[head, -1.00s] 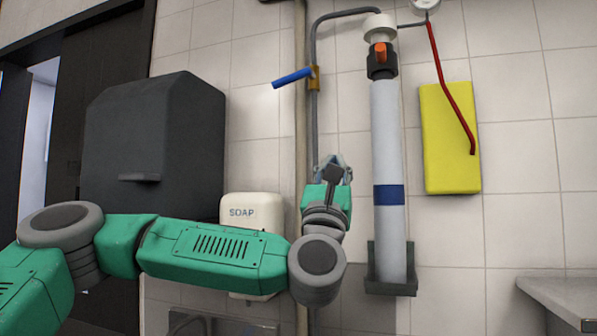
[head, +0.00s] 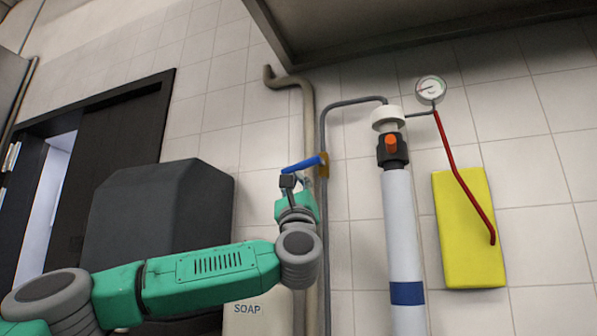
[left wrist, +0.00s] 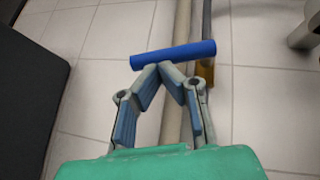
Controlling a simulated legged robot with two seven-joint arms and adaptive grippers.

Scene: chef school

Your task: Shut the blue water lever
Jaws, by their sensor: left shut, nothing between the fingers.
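The blue water lever (head: 304,164) sticks out to the left from a brass valve (head: 323,165) on a thin grey pipe, its free end slightly lower. My left gripper (head: 299,181) is just below the lever, with its fingers partly hidden behind its own body in the head view. In the left wrist view, the blue lever (left wrist: 173,55) lies across just beyond the fingertips (left wrist: 160,69). The fingertips meet with nothing between them, at or very near the lever's underside; I cannot tell whether they touch. My right gripper is not in view.
A thick beige pipe (head: 309,120) runs beside the grey pipe. A dark dispenser (head: 155,225) and a soap box (head: 257,312) are at the left. A white column (head: 402,235), a red pipe (head: 452,160) and a yellow panel (head: 465,245) stand at the right. A hood (head: 400,30) overhangs above.

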